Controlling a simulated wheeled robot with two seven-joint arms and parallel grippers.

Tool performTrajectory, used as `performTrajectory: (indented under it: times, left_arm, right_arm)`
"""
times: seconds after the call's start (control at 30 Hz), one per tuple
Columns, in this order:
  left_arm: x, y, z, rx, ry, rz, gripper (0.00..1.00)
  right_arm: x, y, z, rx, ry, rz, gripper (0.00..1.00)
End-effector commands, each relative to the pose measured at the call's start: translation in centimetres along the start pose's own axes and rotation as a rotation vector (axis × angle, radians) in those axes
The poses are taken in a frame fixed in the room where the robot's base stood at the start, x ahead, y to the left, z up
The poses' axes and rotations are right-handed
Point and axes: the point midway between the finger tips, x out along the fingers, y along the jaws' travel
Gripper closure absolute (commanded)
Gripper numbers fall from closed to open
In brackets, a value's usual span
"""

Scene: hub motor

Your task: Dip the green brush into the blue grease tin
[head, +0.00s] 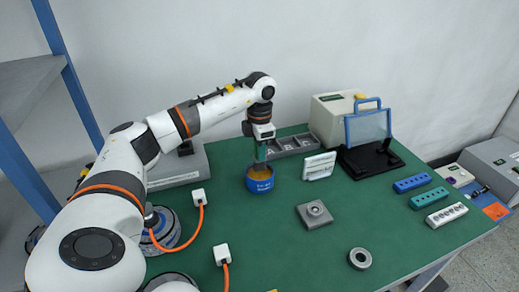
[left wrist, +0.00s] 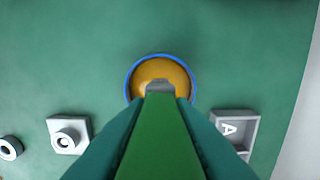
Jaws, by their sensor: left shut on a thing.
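The blue grease tin (head: 259,184) stands upright on the green table and holds orange-yellow grease. It also shows in the left wrist view (left wrist: 129,84) as a blue ring around the grease. My left gripper (head: 261,150) points down right over the tin. It is shut on the green brush (left wrist: 160,140), whose handle fills the lower middle of the left wrist view. The brush's grey tip lies over the grease in that view. I cannot tell whether the tip touches the grease. My right gripper is not in view.
Behind the tin is a grey tray with lettered compartments (head: 292,145). A white rack (head: 319,166) stands to the tin's right. A grey block with a round boss (head: 314,214) and a metal ring (head: 360,258) lie nearer. Orange cables with white plugs (head: 199,197) lie at left.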

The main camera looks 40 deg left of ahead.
Motion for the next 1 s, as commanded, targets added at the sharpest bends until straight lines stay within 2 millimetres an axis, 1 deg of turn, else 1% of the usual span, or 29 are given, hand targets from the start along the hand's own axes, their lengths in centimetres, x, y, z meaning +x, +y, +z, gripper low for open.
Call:
performTrajectory:
  times: [1.0]
  left_arm:
    - [5.0, 0.0, 0.0, 0.0, -0.001, 0.0, 0.97]
  right_arm:
    - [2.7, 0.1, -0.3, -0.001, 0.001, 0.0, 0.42]
